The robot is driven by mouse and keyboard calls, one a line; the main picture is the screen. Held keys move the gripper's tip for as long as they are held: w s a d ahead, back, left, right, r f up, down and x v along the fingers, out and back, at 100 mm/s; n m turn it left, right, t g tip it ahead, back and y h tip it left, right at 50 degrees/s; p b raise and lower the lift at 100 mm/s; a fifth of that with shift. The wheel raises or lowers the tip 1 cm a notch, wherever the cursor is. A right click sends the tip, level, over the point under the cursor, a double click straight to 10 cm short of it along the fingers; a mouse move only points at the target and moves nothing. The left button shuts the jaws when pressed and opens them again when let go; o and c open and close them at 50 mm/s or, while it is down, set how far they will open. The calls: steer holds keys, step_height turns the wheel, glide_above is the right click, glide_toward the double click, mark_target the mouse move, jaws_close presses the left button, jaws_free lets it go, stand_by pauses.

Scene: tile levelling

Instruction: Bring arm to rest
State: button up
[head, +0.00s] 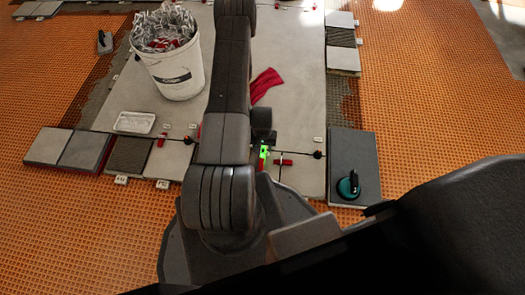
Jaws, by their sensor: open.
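My arm (224,120) rises from my base at the bottom middle and runs straight up the picture, leaving the frame at the top edge. My gripper is not visible; the arm's far end is outside the frame. A dark rounded part (262,120) shows just right of the arm, and I cannot tell what it belongs to. A small bright green item (264,153) lies below it near a tile joint, partly beside the arm.
A white bucket (178,78) of grey clips stands left of the arm on large grey tiles (295,60). A red cloth (265,84) lies right. A white tray (134,122) is at left. A teal suction cup (348,186) sits on a dark tile (352,150). Orange matting (430,90) surrounds them.

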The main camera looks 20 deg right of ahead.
mark_target(262, 155)
step_height(262, 155, up, 7)
steer(key=p, duration=0.1)
steer(key=shift+f+p, duration=0.2)
steer(key=shift+p, duration=0.1)
steer(key=shift+f, duration=0.15)
step_height(262, 155, down, 14)
steer(key=b, duration=0.5)
steer(key=shift+r, duration=0.35)
